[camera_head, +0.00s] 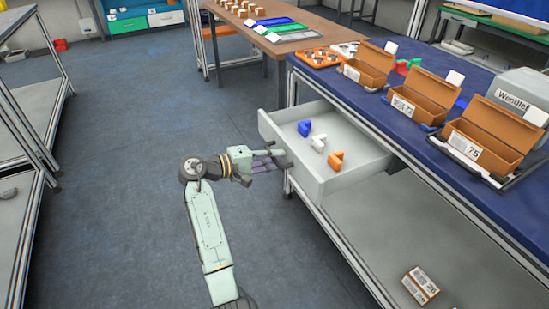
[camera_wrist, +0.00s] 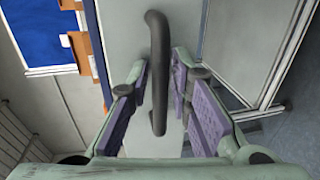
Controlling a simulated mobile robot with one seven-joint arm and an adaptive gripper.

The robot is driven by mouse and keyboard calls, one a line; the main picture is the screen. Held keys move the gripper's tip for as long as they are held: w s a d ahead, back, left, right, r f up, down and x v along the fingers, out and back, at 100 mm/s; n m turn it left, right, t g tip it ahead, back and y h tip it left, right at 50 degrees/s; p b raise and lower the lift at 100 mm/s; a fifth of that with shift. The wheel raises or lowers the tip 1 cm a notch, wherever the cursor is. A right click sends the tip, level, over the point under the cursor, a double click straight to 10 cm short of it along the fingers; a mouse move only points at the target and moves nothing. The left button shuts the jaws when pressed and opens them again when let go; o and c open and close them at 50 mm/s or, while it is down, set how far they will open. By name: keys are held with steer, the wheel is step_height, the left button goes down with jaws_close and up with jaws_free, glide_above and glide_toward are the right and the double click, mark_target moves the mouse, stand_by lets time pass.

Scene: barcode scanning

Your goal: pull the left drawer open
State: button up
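The drawer (camera_head: 306,180) under the blue-topped bench is pulled out, showing its light grey inside. It holds a blue piece (camera_head: 304,129), a white piece (camera_head: 318,143) and an orange piece (camera_head: 336,161). My gripper (camera_head: 274,160) is at the middle of the drawer's front. In the wrist view, the dark curved handle (camera_wrist: 158,70) stands between my two purple-padded fingers. The fingers are apart, with a visible gap on each side of the handle. In the head view the handle is mostly hidden by the fingers.
The blue bench top (camera_head: 372,110) carries several open brown boxes (camera_head: 420,94) and a grey label machine (camera_head: 518,92). A labelled box (camera_head: 420,285) lies on the lower shelf (camera_head: 400,240). A metal rack (camera_head: 22,150) stands at the left. The floor (camera_head: 120,150) between is clear.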

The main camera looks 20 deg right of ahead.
steer(key=v, duration=1.2)
stand_by(0.3)
